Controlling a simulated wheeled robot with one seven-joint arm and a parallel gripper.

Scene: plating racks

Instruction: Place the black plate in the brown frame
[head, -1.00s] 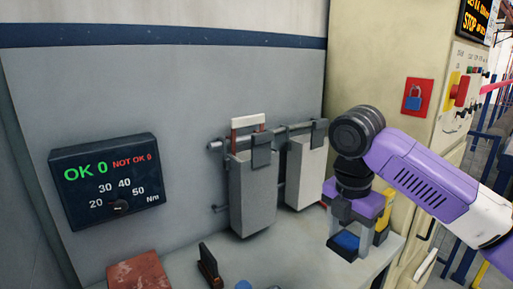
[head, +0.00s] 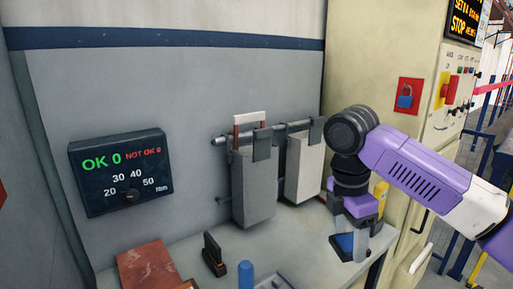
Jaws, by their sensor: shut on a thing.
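My gripper (head: 352,232) is at the right, low over the bench, with its fingers pointing down. It is shut on a small block with a blue face and dark edges (head: 343,243); whether this is the black plate I cannot tell. A dark upright piece (head: 213,250) stands on the bench, left of my gripper. A narrow brown frame (head: 236,138) with a pale top bar hangs at the rail, partly hidden by a grey box. A flat reddish-brown block (head: 146,264) lies at the front left.
Two grey-white boxes (head: 254,190) (head: 304,172) hang from a rail at the back wall. A blue peg (head: 245,275) stands at the bench front. A torque display (head: 121,172) is on the left wall. A cream cabinet (head: 380,70) stands behind my arm. The bench centre (head: 292,240) is clear.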

